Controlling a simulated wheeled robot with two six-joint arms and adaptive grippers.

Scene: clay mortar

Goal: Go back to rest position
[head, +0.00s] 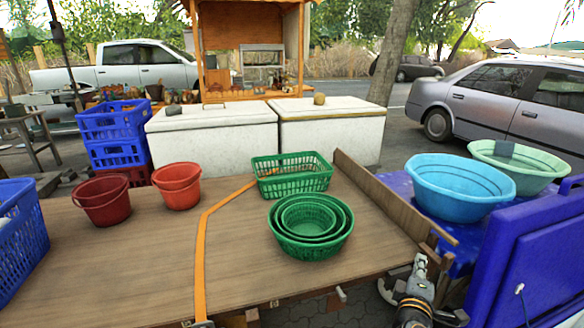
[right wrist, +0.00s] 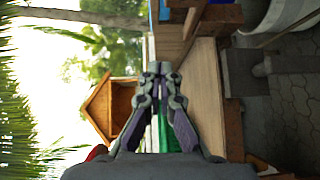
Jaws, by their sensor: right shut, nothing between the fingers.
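My right gripper (head: 420,264) is at the lower right of the head view, beyond the near right corner of the wooden table (head: 150,255). Its fingers point away from me and it holds nothing. In the right wrist view its fingertips (right wrist: 160,69) meet, with the table and green baskets showing blurred behind them. My left gripper is not in the head view.
On the table are nested round green baskets (head: 342,242), a rectangular green basket (head: 290,187) and two red buckets (head: 103,212) (head: 181,199). A raised board (head: 380,190) edges the right side. Blue and green basins (head: 460,210) (head: 540,180) and a blue panel (head: 520,270) stand right.

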